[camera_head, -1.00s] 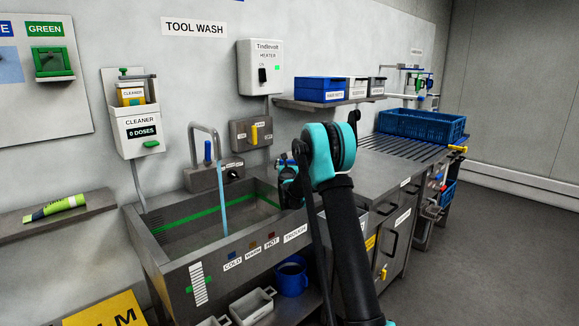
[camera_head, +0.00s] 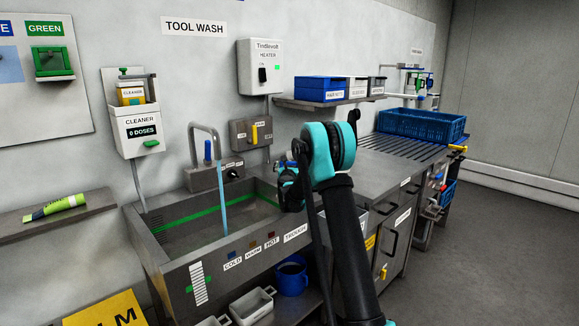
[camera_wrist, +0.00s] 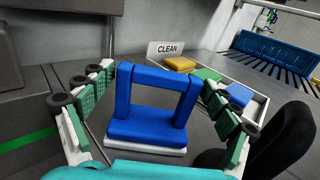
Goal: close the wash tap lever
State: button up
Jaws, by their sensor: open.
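The wash tap lever (camera_head: 208,150) is a blue upright handle beside the arched grey spout (camera_head: 205,127) on the back wall. A pale blue stream of water (camera_head: 223,200) runs from the spout into the trough (camera_head: 160,262). My gripper (camera_head: 290,187) is partly hidden behind my arm in the head view, at the trough's right end and right of the lever. In the wrist view my gripper (camera_wrist: 152,74) is open. A blue frame-shaped handle on a blue and white base (camera_wrist: 150,130) shows between its fingers. The lever is not identifiable there.
A valve box with a yellow lever (camera_head: 254,134) and the heater (camera_head: 261,68) are on the wall above and right of the tap. The cleaner dispenser (camera_head: 137,125) hangs to the left. A CLEAN tray (camera_wrist: 259,106) holds coloured blocks. The blue crate (camera_head: 420,124) stands farther right.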

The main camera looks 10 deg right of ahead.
jog(key=s+a, duration=0.1)
jog(key=s, duration=1)
jog(key=shift+a, duration=0.4)
